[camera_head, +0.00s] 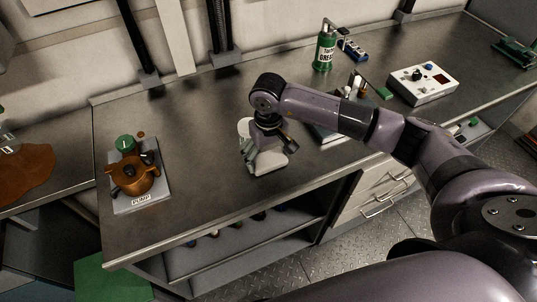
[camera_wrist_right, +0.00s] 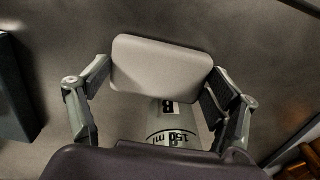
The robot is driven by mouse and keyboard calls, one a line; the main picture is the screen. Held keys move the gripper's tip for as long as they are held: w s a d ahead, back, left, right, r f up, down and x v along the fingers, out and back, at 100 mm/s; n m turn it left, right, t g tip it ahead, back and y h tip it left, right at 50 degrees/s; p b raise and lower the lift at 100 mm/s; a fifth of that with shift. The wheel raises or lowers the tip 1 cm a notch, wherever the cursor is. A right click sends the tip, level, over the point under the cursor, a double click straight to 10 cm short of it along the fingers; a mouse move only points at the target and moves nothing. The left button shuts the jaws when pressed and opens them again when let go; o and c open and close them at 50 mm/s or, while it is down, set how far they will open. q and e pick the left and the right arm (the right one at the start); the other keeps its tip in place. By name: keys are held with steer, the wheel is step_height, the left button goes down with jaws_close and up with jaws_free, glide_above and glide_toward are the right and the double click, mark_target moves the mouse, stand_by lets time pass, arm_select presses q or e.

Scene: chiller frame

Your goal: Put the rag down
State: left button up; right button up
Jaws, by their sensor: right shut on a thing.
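The rag looks like a pale, rounded pad (camera_wrist_right: 162,62) and spans the space between my right gripper's (camera_wrist_right: 158,82) two fingers. In the head view my right gripper (camera_head: 264,152) points down over the worktop's front middle, and the pale rag (camera_head: 273,164) shows at its front side. I cannot tell whether the rag touches the worktop. A light container (camera_wrist_right: 172,125) marked "150 ml" and "B" shows below the rag in the wrist view, partly hidden by it. My left gripper is not in view.
A copper-coloured pump (camera_head: 135,172) stands on a grey plate at the worktop's left. A green grease can (camera_head: 324,52) is at the back, and a white control box (camera_head: 422,84) at the right. The metal worktop (camera_head: 200,115) is bare between pump and gripper.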

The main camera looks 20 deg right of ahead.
steer(key=o, duration=1)
